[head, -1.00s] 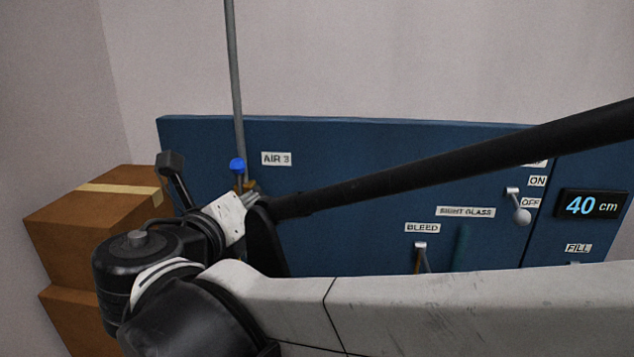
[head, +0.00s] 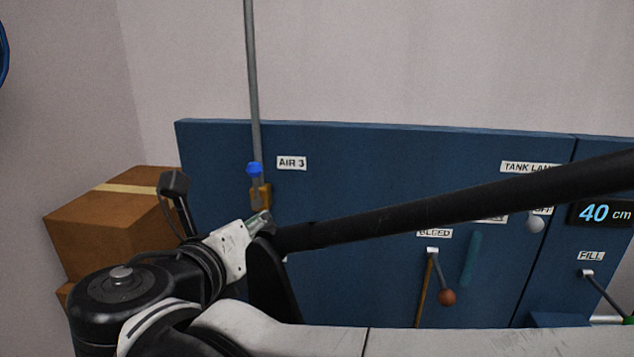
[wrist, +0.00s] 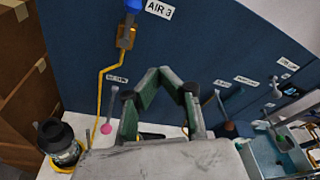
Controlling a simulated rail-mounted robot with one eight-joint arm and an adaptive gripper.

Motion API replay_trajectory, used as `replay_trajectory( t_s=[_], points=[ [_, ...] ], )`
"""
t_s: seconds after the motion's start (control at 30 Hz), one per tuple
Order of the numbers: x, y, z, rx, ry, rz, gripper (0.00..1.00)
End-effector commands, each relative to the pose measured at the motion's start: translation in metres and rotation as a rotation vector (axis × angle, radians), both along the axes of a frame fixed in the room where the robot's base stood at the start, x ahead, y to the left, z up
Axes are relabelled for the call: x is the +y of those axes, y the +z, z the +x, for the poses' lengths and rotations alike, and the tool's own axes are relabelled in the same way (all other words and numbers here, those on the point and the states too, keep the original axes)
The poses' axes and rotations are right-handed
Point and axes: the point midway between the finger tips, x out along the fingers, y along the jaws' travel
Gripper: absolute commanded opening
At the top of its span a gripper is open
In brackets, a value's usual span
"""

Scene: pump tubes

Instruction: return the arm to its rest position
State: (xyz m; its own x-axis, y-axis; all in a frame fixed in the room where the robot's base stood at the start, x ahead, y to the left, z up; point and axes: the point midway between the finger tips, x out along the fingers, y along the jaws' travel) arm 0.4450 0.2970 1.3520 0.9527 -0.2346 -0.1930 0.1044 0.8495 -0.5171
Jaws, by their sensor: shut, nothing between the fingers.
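My gripper (head: 258,222) shows in the head view only as a small piece at the end of the wrist, largely hidden by my own arm links. In the wrist view its two green-sided fingers (wrist: 162,73) are shut with nothing between them. They are in front of the blue panel (wrist: 75,40), and I see no contact with it. The arm is bent across the lower part of the head view.
A blue-knobbed brass valve (head: 255,172) on a grey pipe is beside the AIR 3 label, just above my gripper. Cardboard boxes (head: 105,225) stand at left. The BLEED lever (head: 440,275) has a brown ball. A black-capped jar (wrist: 58,142) stands lower left in the wrist view.

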Motion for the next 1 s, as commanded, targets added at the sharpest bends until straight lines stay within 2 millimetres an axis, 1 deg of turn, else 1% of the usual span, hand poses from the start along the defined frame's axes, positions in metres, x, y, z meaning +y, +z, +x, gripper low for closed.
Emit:
replay_trajectory(
  t_s=[0.03,0.07,0.13,0.2,0.27,0.3,0.5,0.7,0.87,1.0],
  points=[
    [-0.016,-0.009,0.005,0.015,-0.033,0.061,0.00],
    [-0.026,-0.016,0.008,0.025,-0.056,0.111,0.00],
    [-0.052,-0.033,0.014,0.050,-0.124,0.255,0.00],
    [-0.080,-0.052,0.017,0.071,-0.206,0.414,0.00],
    [-0.103,-0.067,0.019,0.083,-0.281,0.555,0.00],
    [-0.117,-0.077,0.018,0.087,-0.335,0.648,0.00],
    [-0.180,-0.125,0.007,0.068,-0.624,1.116,0.00],
    [-0.228,-0.167,-0.015,-0.024,-0.951,1.583,0.00],
    [-0.256,-0.195,-0.035,-0.152,-1.230,1.950,0.00],
    [-0.275,-0.216,-0.052,-0.307,-1.479,2.266,0.00]
  ],
)
